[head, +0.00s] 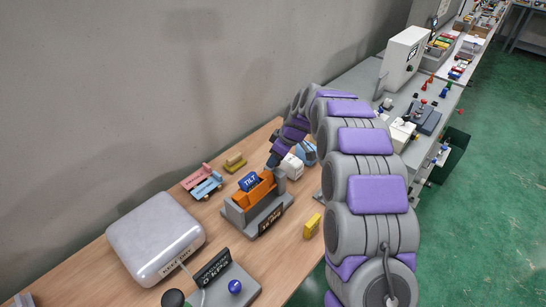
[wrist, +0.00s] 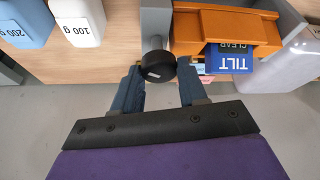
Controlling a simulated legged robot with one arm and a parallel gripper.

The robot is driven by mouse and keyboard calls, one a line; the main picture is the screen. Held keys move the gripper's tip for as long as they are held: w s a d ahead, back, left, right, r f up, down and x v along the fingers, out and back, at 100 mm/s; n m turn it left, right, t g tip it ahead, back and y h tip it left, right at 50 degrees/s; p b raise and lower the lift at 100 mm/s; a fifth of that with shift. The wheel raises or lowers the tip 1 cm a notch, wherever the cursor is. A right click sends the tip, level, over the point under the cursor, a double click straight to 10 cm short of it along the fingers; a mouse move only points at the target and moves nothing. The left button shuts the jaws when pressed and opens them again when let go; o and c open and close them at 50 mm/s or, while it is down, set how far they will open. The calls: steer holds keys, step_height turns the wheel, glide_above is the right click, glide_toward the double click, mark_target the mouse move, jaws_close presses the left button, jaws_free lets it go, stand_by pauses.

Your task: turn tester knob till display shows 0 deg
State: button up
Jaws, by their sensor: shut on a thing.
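The tilt tester (head: 248,222) is a grey stand on the wooden bench, holding an orange cradle (head: 259,190) with a blue block marked TILT (head: 249,181). A small black display (head: 272,220) is on its front; its digits are too small to read surely. In the wrist view, the round black knob (wrist: 158,67) with a pale mark sticks out from the tester's grey side, beside the orange cradle (wrist: 225,30). My gripper (wrist: 159,72) has its two blue-grey fingers on either side of the knob, shut on it. In the head view my gripper (head: 276,158) is at the tester's far side; the knob is hidden.
White 100 g (wrist: 80,20) and blue 200 g (wrist: 25,22) weights stand close by in the wrist view. A yellow block (head: 312,225) lies right of the tester. A grey KEEP DRY box (head: 155,235) and a kPa gauge (head: 213,268) stand nearer. Pink and blue parts (head: 203,182) lie left.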

steer(key=m+t+p, duration=0.1)
steer(key=m, duration=0.2)
steer(key=shift+d+r+m+h+p, duration=0.1)
steer(key=shift+r+m+h+p, duration=0.05)
steer(key=shift+m+h+p, duration=0.25)
steer(key=m+t+h+p, duration=0.1)
steer(key=m+p, duration=0.1)
steer(key=m, duration=0.1)
steer(key=shift+s+m+p, duration=0.1)
steer(key=shift+m+p, duration=0.2)
steer(key=shift+p, duration=0.1)
steer(key=m+h+p, duration=0.1)
steer(key=m+p, duration=0.1)
steer(key=m, duration=0.1)
steer(key=shift+m+t+h+p, duration=0.3)
steer(key=shift+m, duration=0.4)
steer(key=shift+s+a+f, duration=0.1)
steer(key=shift+a+f, duration=0.1)
steer(key=shift+f, duration=0.05)
steer(key=o, duration=1)
steer(key=shift+a+r, duration=0.1)
steer(key=v, duration=1.7)
steer(key=shift+a, duration=0.15)
